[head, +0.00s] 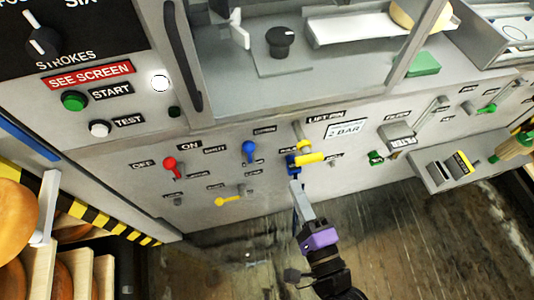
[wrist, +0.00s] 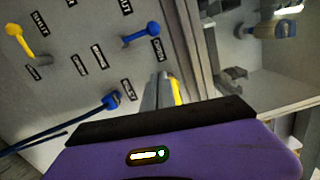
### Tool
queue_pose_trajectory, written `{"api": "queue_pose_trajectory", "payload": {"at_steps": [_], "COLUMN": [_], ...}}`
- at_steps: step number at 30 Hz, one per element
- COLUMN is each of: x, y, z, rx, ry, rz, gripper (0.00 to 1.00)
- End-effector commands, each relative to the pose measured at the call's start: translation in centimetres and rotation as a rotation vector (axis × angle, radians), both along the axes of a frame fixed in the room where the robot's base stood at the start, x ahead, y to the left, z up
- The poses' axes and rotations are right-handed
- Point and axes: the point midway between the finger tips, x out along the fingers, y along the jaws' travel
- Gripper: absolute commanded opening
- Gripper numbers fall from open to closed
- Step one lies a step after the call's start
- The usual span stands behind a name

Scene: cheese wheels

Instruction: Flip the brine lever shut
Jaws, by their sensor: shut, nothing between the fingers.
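The labels are too small and blurred for me to tell which lever is the brine lever. On the grey panel (head: 205,150), a blue lever (head: 249,150) stands left of a yellow handle (head: 310,158), and a yellow lever (head: 228,201) sits lower left. The wrist view shows the blue lever (wrist: 141,35) at the top and the yellow lever (wrist: 25,42) at upper left. My gripper (head: 296,186) is shut and empty, just below a blue fitting (head: 292,165) and the yellow handle. Its fingers (wrist: 164,92) hide part of something yellow; contact cannot be told.
A red lever (head: 170,163) is at the left. A dark blue hose (wrist: 60,130) runs from the blue fitting. A ledge (head: 450,170) juts out at the right. Cheese wheels (head: 15,215) stand on shelves at left. The floor below the panel is clear.

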Motion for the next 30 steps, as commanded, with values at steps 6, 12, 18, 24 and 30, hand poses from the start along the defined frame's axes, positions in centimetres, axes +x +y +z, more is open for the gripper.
{"api": "queue_pose_trajectory", "payload": {"at_steps": [6, 12, 18, 24, 30], "x": [0.8, 3.7, 7.1, 9.4, 9.1], "y": [0.3, 1.4, 2.7, 4.4, 6.5], "z": [0.1, 0.4, 0.4, 0.7, 0.8], "rx": [-0.002, -0.002, -0.002, -0.002, -0.002], "ry": [-0.002, -0.004, -0.004, 0.0, 0.0], "rz": [0.0, 0.0, 0.0, 0.001, 0.0], "gripper": [0.0, 0.0, 0.0, 0.0, 0.0]}}
